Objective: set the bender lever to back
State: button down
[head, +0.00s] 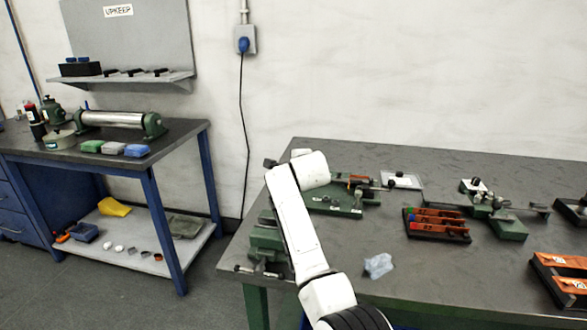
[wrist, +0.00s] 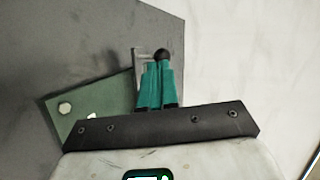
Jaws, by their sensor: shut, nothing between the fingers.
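In the wrist view, the teal fingers of my gripper (wrist: 157,66) are shut together and hold nothing. A black ball knob (wrist: 162,54), which looks like the end of the bender lever, shows right at the fingertips. I cannot tell whether they touch. A grey metal bracket (wrist: 139,57) stands just left of the knob. The green base plate (wrist: 95,105) with a pale bolt lies below and left. In the head view, the green plate (head: 335,201) with small labels is on the bench, partly behind my white arm. My fingers and the lever's position are hidden there.
The grey bench top (head: 330,275) has free room at the front. A crumpled pale cloth (head: 378,265), an orange-slotted tray (head: 438,225) and another green fixture (head: 508,227) lie to the right. A green vise-like block (head: 267,240) sits at the left edge.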

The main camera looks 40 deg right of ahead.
jog(key=w+a+v, duration=0.1)
jog(key=v, duration=0.8)
jog(key=shift+a, duration=0.2)
jog(key=shift+r, duration=0.1)
